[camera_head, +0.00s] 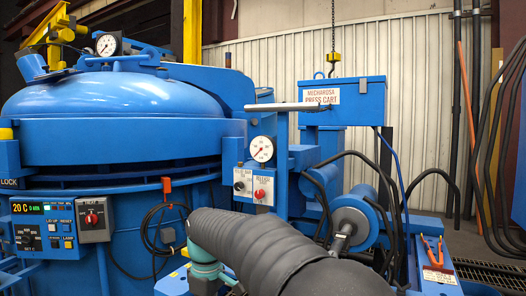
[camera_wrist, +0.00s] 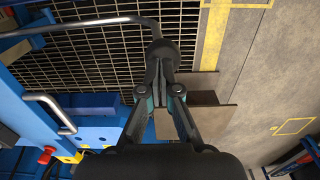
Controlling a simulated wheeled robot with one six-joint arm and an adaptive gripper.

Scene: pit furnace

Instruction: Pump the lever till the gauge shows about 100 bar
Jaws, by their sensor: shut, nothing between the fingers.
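A round white gauge (camera_head: 262,149) sits on the blue press cart in the head view. Its needle is too small to read surely. In the wrist view a bent grey metal lever (camera_wrist: 98,25) comes in from the left and turns down to a dark round grip (camera_wrist: 163,51). My gripper (camera_wrist: 158,66) is shut and empty, its fingertips right at the grip. I cannot tell whether they touch it. In the head view my gripper is out of sight; my sleeved arm fills the bottom middle.
Below the gauge are a black knob (camera_head: 239,186) and a red release knob (camera_head: 262,194). A large blue furnace (camera_head: 110,115) with a control panel stands at the left. Hoses (camera_head: 352,157) loop on the right. The wrist view shows floor grating (camera_wrist: 95,60) and open concrete floor (camera_wrist: 265,60).

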